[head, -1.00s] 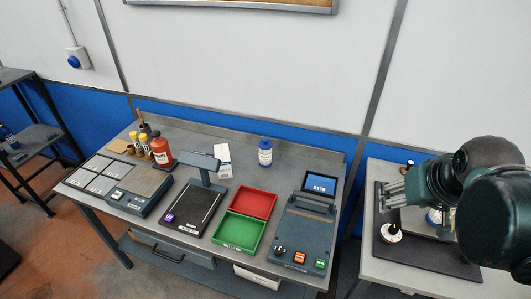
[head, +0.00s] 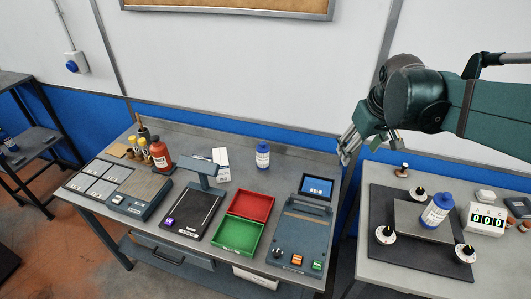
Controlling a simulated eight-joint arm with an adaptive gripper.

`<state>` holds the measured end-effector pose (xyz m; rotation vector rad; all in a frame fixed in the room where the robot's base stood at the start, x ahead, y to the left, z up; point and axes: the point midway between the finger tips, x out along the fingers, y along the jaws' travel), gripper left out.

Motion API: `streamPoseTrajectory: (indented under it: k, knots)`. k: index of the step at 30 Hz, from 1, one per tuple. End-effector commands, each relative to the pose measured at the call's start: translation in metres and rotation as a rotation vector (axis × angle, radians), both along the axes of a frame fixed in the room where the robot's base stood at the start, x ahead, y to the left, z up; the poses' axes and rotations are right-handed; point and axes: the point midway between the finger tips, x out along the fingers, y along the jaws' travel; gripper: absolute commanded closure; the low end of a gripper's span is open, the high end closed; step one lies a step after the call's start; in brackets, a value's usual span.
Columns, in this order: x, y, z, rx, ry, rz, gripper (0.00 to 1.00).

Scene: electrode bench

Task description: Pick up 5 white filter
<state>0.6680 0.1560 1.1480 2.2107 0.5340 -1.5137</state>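I cannot make out any white filter for certain in the head view. My gripper (head: 368,147) is in the air at the right, in front of the wall and above the gap between the two tables. Its grey fingers point down and stand apart, with nothing seen between them.
The bench holds a red bottle (head: 161,155), a black scale (head: 190,211), a red tray (head: 251,206), a green tray (head: 236,235), a blue-white bottle (head: 263,155) and a device with a screen (head: 317,186). The right table has a dark mat (head: 408,259), another bottle (head: 437,211) and a counter (head: 486,220).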

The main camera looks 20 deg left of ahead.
Motion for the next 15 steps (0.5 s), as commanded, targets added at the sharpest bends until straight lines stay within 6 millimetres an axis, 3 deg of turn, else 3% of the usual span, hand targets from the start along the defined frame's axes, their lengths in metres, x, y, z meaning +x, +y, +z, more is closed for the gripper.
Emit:
streamPoseTrajectory:
  k: [15]
  knots:
    - [0.073, 0.080, -0.016, -0.057, 0.075, 0.185, 0.45]
